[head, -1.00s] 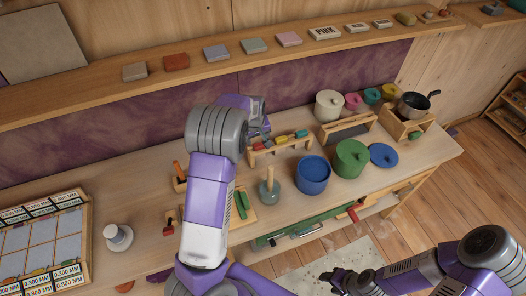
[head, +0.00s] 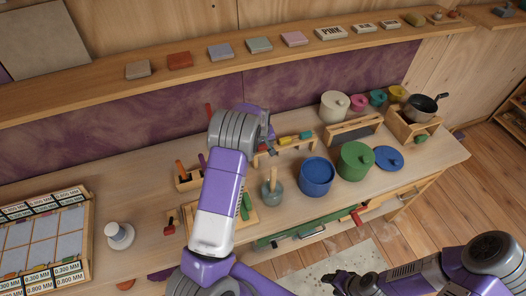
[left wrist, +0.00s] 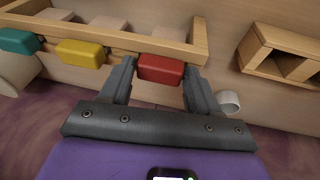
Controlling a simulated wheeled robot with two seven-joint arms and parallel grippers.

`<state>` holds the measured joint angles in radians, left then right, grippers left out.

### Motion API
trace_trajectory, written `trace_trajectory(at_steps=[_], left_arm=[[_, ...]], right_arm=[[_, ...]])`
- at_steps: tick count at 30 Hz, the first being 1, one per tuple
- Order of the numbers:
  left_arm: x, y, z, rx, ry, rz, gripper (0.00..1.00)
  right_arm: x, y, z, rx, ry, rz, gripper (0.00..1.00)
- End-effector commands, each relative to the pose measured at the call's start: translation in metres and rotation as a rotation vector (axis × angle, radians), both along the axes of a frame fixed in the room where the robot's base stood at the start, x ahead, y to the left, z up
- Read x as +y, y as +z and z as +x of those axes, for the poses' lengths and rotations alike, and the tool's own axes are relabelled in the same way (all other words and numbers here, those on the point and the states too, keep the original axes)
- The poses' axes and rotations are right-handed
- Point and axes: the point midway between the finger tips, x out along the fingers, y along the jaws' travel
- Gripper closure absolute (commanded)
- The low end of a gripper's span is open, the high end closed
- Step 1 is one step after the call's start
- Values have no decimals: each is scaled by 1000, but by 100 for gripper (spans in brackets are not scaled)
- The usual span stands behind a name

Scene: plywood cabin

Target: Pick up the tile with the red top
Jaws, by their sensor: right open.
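The red-topped tile (left wrist: 160,68) sits at the rail of a wooden rack (left wrist: 110,38) in the left wrist view. A yellow tile (left wrist: 82,52) and a teal-green tile (left wrist: 18,41) sit along the same rail, to its left. My left gripper (left wrist: 160,76) has one finger on each side of the red tile, very close to its ends. Whether the fingers press on it is not clear. In the head view my left gripper (head: 270,149) is at the rack's left end and hides the red tile. My right gripper (head: 336,282) is open and empty, low in front of the bench.
The workbench holds a blue pot (head: 316,176), a green pot (head: 354,161) and a grey object with a wooden handle (head: 273,190) near the rack. A shelf (head: 190,80) with several blocks runs behind. A labelled tray (head: 45,235) lies at left.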

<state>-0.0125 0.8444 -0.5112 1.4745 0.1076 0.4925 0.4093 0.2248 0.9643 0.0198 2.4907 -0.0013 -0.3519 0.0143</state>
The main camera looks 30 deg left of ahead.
Motion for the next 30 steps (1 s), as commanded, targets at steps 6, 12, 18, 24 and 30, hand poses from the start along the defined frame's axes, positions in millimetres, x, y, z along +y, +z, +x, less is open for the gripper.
trace_trajectory(at_steps=[6, 12, 18, 24, 30], left_arm=[[0, 0, 0, -1, 0, 1, 66], [0, 2, 0, -1, 0, 1, 67], [0, 28, 1, -6, 0, 2, 72], [1, 70, 1, -6, 0, 2, 72], [0, 95, 0, -2, -1, 1, 72]], right_arm=[[0, 0, 0, 0, 0, 0, 48], [0, 0, 0, 0, 0, 0, 48], [0, -1, 0, 0, 0, 0, 48], [0, -1, 0, 0, 0, 0, 48], [0, -1, 0, 0, 0, 0, 48]])
